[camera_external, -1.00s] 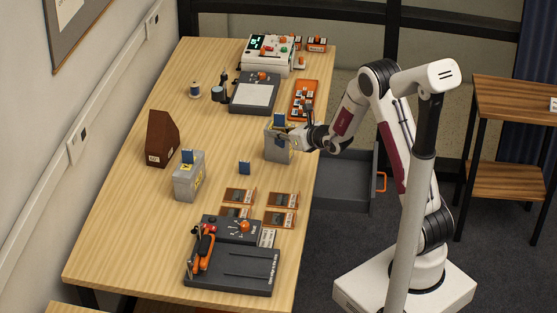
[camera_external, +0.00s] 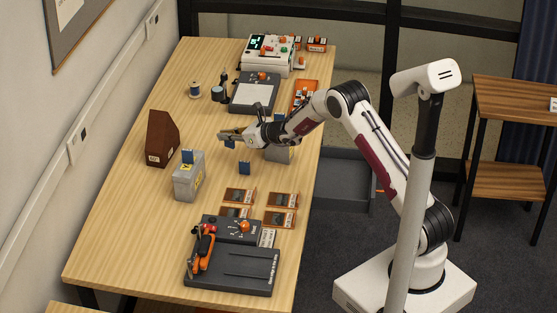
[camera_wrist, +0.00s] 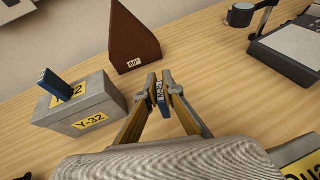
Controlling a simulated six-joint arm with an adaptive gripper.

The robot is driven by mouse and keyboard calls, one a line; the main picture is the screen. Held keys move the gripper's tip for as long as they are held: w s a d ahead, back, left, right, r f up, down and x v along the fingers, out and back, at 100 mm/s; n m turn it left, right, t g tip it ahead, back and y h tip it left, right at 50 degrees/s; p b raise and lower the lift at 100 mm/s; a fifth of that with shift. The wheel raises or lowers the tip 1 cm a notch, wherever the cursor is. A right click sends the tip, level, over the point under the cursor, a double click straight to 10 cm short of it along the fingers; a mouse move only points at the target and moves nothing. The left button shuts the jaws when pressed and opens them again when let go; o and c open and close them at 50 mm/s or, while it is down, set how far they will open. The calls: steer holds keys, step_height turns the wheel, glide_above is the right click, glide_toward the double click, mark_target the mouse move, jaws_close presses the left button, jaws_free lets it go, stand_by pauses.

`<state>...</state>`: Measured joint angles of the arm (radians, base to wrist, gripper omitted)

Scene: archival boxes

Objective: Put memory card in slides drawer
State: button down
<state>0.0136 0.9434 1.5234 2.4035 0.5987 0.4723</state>
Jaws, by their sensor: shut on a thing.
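My gripper (camera_external: 222,135) is shut on a blue memory card (camera_external: 230,144), held above the middle of the table. In the wrist view the card (camera_wrist: 161,97) is pinched between the fingertips. A second blue card (camera_external: 244,168) stands on the table below and right of the gripper. A third blue card (camera_external: 187,156) sticks up from a grey box (camera_external: 186,182), labelled Y-32 in the wrist view (camera_wrist: 88,118). Another grey box (camera_external: 284,154) is partly hidden behind my wrist. A dark grey drawer (camera_external: 345,186) is pulled open at the table's right side; no label is readable on it.
A brown wedge block (camera_external: 162,139) stands at the left. Several framed slides (camera_external: 283,200) and a dark device with an orange lever (camera_external: 231,268) lie toward the front. A scale-like device (camera_external: 254,92) and a white instrument (camera_external: 267,55) stand at the back.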

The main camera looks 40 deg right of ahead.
steer(key=w+a+r, duration=0.1)
steer(key=w+r, duration=0.2)
steer(key=w, duration=0.4)
steer(key=shift+w+a+r, duration=0.25)
steer(key=shift+w+r, duration=0.05)
stand_by(0.4)
steer(key=shift+f, duration=0.2)
glide_above(215, 153)
steer(key=shift+f, duration=3)
steer(key=shift+f, duration=1.85)
steer(key=shift+f, duration=0.15)
